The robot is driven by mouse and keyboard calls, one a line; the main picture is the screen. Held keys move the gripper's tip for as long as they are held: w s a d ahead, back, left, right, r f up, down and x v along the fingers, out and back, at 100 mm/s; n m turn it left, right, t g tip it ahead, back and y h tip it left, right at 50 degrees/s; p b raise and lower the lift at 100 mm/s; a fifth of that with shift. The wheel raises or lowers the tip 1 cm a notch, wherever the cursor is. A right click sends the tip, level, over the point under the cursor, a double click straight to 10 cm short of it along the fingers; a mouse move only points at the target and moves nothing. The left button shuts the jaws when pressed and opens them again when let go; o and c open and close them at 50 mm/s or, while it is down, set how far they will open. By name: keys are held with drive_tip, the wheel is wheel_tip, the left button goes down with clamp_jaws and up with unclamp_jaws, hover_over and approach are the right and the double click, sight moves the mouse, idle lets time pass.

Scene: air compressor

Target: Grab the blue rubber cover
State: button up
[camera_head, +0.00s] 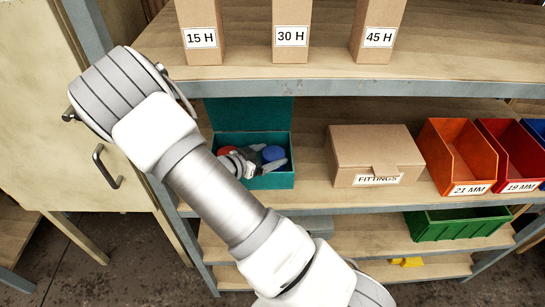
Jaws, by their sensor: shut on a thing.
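The blue rubber cover (273,153) is a small round blue piece in the open teal box (268,182) on the middle shelf. My gripper (272,158) reaches into this box from the left and is shut on the blue cover, with its fingers beside it. The gripper and my arm hide part of the box's inside and its left front. A red round piece (226,152) lies in the same box, to the left of the blue cover and partly behind my gripper.
A closed cardboard FITTINGS box (345,160) stands right of the teal box, then orange (450,160) and red (510,160) bins. The upper shelf's edge (400,86) runs above. A cabinet door with a handle (107,167) is at left. A green bin (455,227) sits below.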

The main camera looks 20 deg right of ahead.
sight(269, 157)
drive_tip(key=shift+r, duration=0.1)
drive_tip(key=shift+s+a+r, duration=0.1)
drive_tip(key=shift+s+r, duration=0.1)
drive_tip(key=shift+r, duration=0.25)
wheel_tip(269, 157, up, 10)
drive_tip(key=r+p, duration=0.1)
drive_tip(key=p, duration=0.1)
drive_tip(key=s+a+p, duration=0.3)
drive_tip(key=s, duration=0.6)
drive_tip(key=s+a+p, duration=0.3)
drive_tip(key=s+a, duration=0.1)
drive_tip(key=s, duration=0.4)
drive_tip(key=shift+s+a+f, duration=0.25)
drive_tip(key=shift+s, duration=0.1)
